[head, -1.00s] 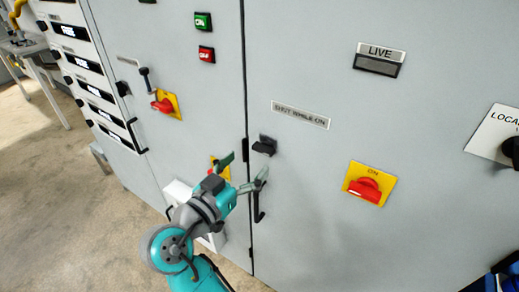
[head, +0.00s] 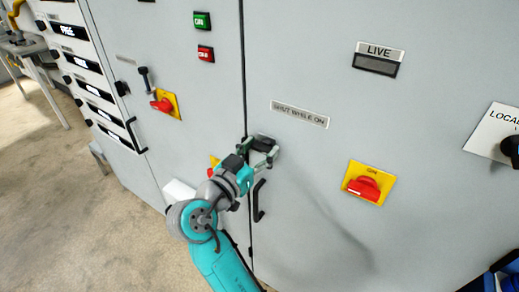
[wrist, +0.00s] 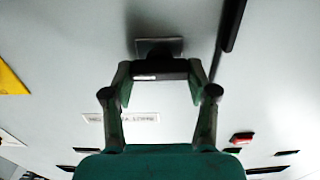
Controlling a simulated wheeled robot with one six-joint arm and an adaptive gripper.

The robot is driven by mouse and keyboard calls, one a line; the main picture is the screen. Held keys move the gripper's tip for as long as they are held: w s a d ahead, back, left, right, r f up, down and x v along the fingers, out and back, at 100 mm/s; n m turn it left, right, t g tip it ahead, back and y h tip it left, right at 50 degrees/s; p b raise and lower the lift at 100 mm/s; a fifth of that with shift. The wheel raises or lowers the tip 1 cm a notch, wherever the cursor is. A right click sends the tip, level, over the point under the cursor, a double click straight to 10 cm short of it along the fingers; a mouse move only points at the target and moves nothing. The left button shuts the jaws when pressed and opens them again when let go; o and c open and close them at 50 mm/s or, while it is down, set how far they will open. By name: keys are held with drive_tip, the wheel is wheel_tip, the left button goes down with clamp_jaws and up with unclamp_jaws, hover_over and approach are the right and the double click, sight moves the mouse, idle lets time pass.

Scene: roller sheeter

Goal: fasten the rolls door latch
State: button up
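The rolls door latch is a small black turn handle (head: 262,141) on the grey cabinet door, just right of the door seam and below the SHUT WHILE ON label. My gripper (head: 259,148) is at the latch, with a finger on either side of it. In the wrist view, the latch's black bar (wrist: 160,69) lies crosswise between the two fingertips (wrist: 160,74), which appear to touch its ends. Its square base plate (wrist: 158,46) shows behind the bar. My gripper hides part of the latch in the head view.
A black door handle (head: 258,201) is just below the latch. A red rotary switch on a yellow plate (head: 367,184) is to the right. Another red switch (head: 163,104) and a black lever handle (head: 146,79) are on the left door. Open floor (head: 70,200) lies at left.

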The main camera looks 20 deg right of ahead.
drive_tip(key=shift+c, duration=0.5)
drive_tip(key=shift+n, duration=0.3)
drive_tip(key=n, duration=0.3)
drive_tip(key=shift+n, duration=0.3)
drive_tip(key=n, duration=0.4)
drive_tip(key=shift+w+a+f+n, duration=0.1)
drive_tip(key=shift+w+n, duration=0.05)
drive_tip(key=shift+n, duration=0.15)
drive_tip(key=n, duration=0.4)
drive_tip(key=shift+n, duration=0.3)
drive_tip(key=shift+f+n, duration=0.15)
drive_tip(key=shift+n, duration=2.05)
drive_tip(key=o, duration=1.2)
drive_tip(key=shift+c, duration=0.2)
